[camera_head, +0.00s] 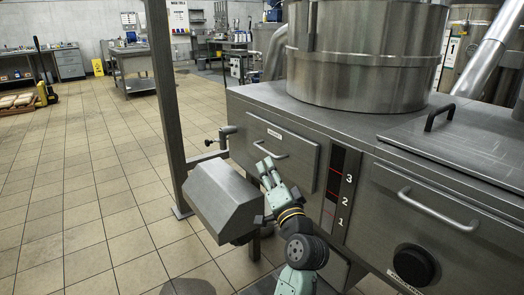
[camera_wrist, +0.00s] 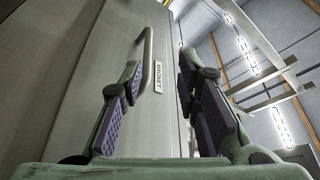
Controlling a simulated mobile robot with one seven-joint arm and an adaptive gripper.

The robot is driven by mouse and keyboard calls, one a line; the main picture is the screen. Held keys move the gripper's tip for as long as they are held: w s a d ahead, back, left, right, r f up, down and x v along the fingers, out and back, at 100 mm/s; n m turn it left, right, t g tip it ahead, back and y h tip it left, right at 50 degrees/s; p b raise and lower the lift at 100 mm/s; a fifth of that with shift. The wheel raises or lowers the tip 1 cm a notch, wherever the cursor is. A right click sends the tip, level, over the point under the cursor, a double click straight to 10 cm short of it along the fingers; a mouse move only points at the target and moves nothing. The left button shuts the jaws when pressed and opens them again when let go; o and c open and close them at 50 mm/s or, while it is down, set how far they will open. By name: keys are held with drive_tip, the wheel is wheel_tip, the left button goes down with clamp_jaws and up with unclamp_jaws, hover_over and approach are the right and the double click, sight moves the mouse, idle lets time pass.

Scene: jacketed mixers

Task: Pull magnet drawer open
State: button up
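The magnet drawer is a grey steel front (camera_head: 300,160) on the side of the big machine, flush with it and looking shut. Its bar handle (camera_head: 270,153) runs across the upper part, under a small label. The wrist view shows the handle (camera_wrist: 149,50) and the label reading MAGNET (camera_wrist: 158,77). My gripper (camera_head: 265,164) is open and empty, its fingertips just below and in front of the handle. In the wrist view my gripper (camera_wrist: 158,68) has its fingers spread, with the handle ahead, nearer the left finger. I see no contact with the handle.
A grey slanted metal housing (camera_head: 222,197) stands close left of my gripper, by an upright steel post (camera_head: 168,110). Right of the drawer is a dark numbered strip (camera_head: 333,190), then another panel with a handle (camera_head: 437,210). Tiled floor (camera_head: 95,180) is free at left.

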sight(264, 150)
drive_tip(key=x, duration=0.3)
drive_tip(key=d+p+x, duration=0.1)
drive_tip(key=x, duration=0.3)
drive_tip(key=f+x, duration=0.1)
drive_tip(key=x, duration=0.2)
drive_tip(key=shift+w+d+p, duration=0.1)
drive_tip(key=shift+w+p, duration=0.25)
drive_tip(key=shift+w, duration=0.25)
clamp_jaws()
